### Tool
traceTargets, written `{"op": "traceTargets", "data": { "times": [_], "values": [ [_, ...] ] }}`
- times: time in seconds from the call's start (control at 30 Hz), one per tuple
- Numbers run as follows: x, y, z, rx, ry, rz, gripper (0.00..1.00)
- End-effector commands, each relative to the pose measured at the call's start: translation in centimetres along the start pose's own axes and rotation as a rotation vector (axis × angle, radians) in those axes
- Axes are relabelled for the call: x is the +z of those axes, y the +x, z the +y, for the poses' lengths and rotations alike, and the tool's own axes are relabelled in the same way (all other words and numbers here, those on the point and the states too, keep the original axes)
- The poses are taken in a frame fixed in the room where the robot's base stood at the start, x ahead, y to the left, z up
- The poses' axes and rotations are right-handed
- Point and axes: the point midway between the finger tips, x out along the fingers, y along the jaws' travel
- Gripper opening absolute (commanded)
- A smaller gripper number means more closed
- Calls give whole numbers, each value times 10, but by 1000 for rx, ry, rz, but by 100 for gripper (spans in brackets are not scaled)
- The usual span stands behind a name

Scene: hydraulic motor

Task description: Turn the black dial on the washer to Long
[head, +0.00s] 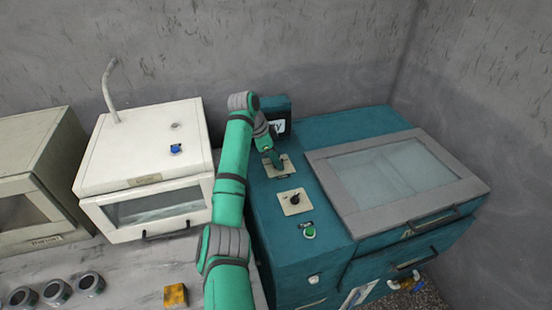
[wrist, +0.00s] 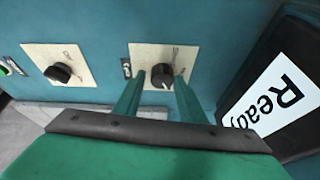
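The teal washer (head: 330,125) stands at the right in the head view. It carries two black dials on pale square plates. In the wrist view one black dial (wrist: 162,76) is near the middle, with its plate (wrist: 185,52) around it. My gripper (wrist: 159,84) is open, with one teal finger on each side of this dial. Small gaps seem to show between fingers and dial, so I cannot tell if they touch. In the head view my gripper (head: 274,161) hides this dial. The other dial (head: 294,199) is nearer; it also shows in the wrist view (wrist: 59,73). The markings are unreadable.
A screen (wrist: 270,95) reading "Ready" stands close to the right of my gripper in the wrist view. A green button (head: 309,232) is on the washer's near side. A glass-windowed lid (head: 330,180) lies to the right. A white machine (head: 150,150) stands left of my arm.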

Motion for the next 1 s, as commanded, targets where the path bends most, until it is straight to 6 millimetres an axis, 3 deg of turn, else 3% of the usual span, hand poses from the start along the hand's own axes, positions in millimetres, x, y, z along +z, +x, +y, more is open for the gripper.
{"op": "traceTargets", "data": {
  "times": [0.3,0.47,1.0],
  "values": [
    [-1,0,0,-2,0,-1,47],
    [-2,-10,-1,-3,1,0,47],
    [1,-98,-1,-4,-2,0,47]
  ]
}}
